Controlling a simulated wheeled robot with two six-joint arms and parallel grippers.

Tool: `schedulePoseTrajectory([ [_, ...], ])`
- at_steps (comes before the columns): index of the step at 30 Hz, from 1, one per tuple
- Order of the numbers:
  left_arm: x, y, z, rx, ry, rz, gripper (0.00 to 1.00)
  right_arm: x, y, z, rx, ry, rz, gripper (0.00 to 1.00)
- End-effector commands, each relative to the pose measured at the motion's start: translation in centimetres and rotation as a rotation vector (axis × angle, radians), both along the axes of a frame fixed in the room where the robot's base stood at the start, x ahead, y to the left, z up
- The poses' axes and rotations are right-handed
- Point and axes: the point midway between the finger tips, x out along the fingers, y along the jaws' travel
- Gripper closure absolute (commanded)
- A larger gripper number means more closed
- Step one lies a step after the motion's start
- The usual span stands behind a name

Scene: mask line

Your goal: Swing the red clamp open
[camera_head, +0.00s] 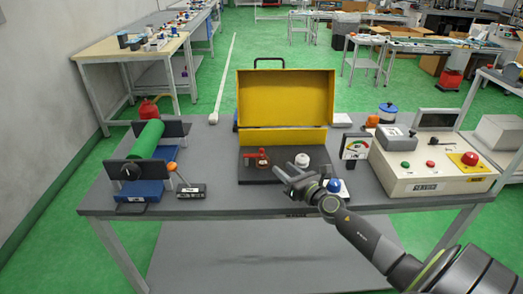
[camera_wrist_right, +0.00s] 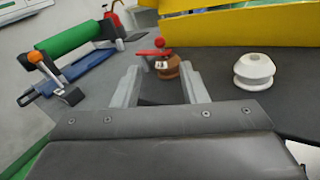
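The red clamp (camera_head: 250,156) sits on a dark base plate (camera_head: 272,179) in front of the yellow box, next to a brown round piece (camera_head: 263,163). In the right wrist view the red clamp (camera_wrist_right: 150,52) with its red ball knob (camera_wrist_right: 159,42) lies ahead, between the two fingers in the picture. My right gripper (camera_head: 284,174) is to the right of the clamp and nearer to me in the head view. In the wrist view the right gripper (camera_wrist_right: 160,76) is open, with nothing held between its fingers. My left gripper is not in view.
A white knob (camera_head: 302,160) stands right of the clamp. The open yellow box (camera_head: 285,97) is behind. A green roll (camera_head: 147,139) in a stand is at left; a control box (camera_head: 432,172) with buttons is at right. The table front is mostly clear.

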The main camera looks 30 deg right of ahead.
Motion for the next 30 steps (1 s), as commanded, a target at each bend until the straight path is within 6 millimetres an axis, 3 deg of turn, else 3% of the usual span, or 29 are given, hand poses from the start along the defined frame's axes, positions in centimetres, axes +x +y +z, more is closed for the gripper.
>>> schedulePoseTrajectory([
  [18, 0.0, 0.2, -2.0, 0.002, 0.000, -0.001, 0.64, 10.8, 0.5, -0.3, 0.004, -0.001, 0.000, 0.61],
  [24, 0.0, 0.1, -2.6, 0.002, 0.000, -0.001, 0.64, 12.5, 0.5, -0.2, 0.003, 0.000, 0.000, 0.61],
  [30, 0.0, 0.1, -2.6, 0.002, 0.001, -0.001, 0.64, 12.9, 0.6, 0.0, 0.003, 0.000, 0.000, 0.61],
])
